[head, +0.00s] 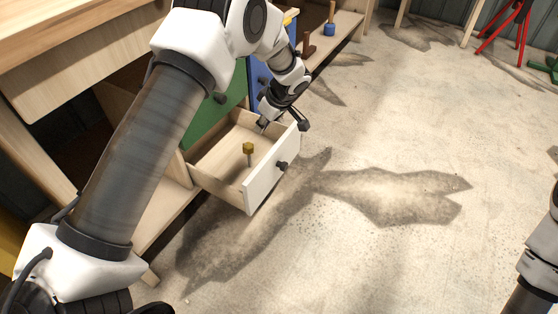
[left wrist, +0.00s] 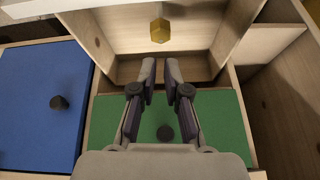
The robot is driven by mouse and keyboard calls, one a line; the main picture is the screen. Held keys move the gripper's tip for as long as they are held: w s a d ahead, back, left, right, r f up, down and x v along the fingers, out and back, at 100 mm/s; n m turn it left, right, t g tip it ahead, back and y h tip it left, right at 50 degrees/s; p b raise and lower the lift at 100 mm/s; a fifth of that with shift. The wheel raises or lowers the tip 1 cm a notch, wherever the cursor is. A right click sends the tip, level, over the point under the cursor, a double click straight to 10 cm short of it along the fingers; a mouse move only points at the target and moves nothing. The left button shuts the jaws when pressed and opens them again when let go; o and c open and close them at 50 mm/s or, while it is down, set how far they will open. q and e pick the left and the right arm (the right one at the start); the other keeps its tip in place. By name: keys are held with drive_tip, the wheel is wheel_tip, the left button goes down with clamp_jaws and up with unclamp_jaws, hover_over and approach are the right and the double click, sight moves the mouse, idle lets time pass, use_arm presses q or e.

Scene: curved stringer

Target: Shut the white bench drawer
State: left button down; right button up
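The white bench drawer (head: 265,180) is pulled out from the bench, its white front with a dark knob (head: 282,165) standing out over the floor. A gold-headed peg (head: 248,149) stands inside it; the gold head also shows at the top of the left wrist view (left wrist: 159,31). My left gripper (head: 284,124) is over the drawer's far side, close to the far top corner of the white front; I cannot tell whether it touches. In the left wrist view its fingers (left wrist: 161,72) are apart with nothing between them. My right gripper is out of view.
A green panel (head: 222,112) with a dark knob is above the drawer, and a blue panel (head: 259,75) is beside it. A blue-based item (head: 329,27) stands on the lower shelf. Stained concrete floor (head: 370,130) in front is clear. A red stand (head: 505,25) is far right.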

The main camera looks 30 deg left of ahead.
use_arm(q)
drive_tip(key=d+m, duration=0.1)
drive_tip(key=m, duration=0.6)
drive_tip(key=d+m+p, duration=0.1)
drive_tip(key=m, duration=0.6)
drive_tip(key=d+m+h, duration=0.1)
drive_tip(key=m, duration=0.6)
drive_tip(key=shift+w+d+r+p, duration=0.15)
drive_tip(key=shift+w+d+p, duration=0.25)
drive_tip(key=d+r+m+h+p, duration=0.15)
drive_tip(key=d+m+p, duration=0.25)
drive_tip(key=m, duration=0.6)
drive_tip(key=m+p, duration=0.2)
drive_tip(key=m, duration=0.2)
hover_over(282, 164)
drive_tip(key=f, duration=0.7)
drive_tip(key=shift+d+f, duration=0.25)
drive_tip(key=shift+d, duration=0.1)
drive_tip(key=shift+a+r, duration=0.1)
drive_tip(key=shift+a, duration=0.2)
